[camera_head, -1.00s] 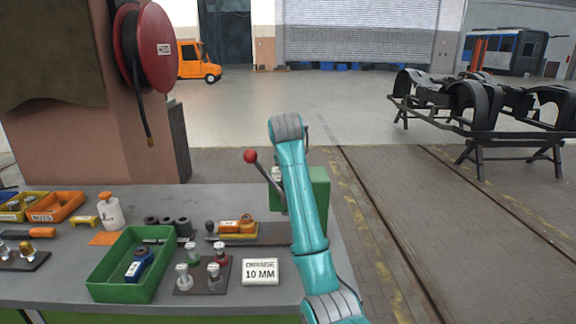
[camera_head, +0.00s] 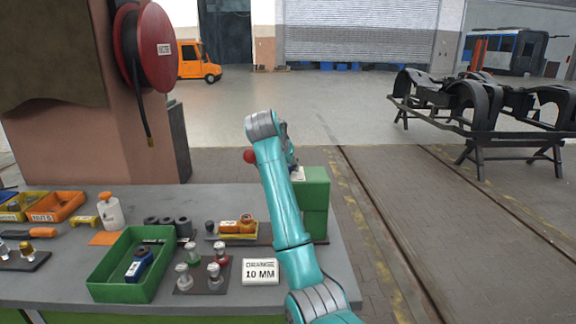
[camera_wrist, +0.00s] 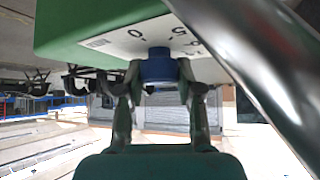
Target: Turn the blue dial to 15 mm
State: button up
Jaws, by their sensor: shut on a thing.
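The blue dial (camera_wrist: 159,66) is on the white scale plate (camera_wrist: 130,40) of a green machine (camera_wrist: 75,25) in the wrist view. Scale figures 0 and 5 show beside it, with part of another figure further right. My gripper (camera_wrist: 158,84) is shut on the dial, one finger on each side. In the head view the green machine (camera_head: 315,200) stands at the bench's right end, partly behind my arm. The dial and gripper tips are hidden there. A lever with a red ball (camera_head: 250,156) shows beside my arm.
A grey metal bar (camera_wrist: 250,60) crosses the wrist view close by on the right. On the bench are a green bin (camera_head: 110,285), a "10 MM" card (camera_head: 260,271), a stand with several small knobs (camera_head: 203,285) and an orange-yellow part (camera_head: 237,228).

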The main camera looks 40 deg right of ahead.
jog(key=o, duration=1.2)
jog(key=shift+r, duration=0.1)
jog(key=v, duration=1.2)
jog(key=shift+c, duration=0.2)
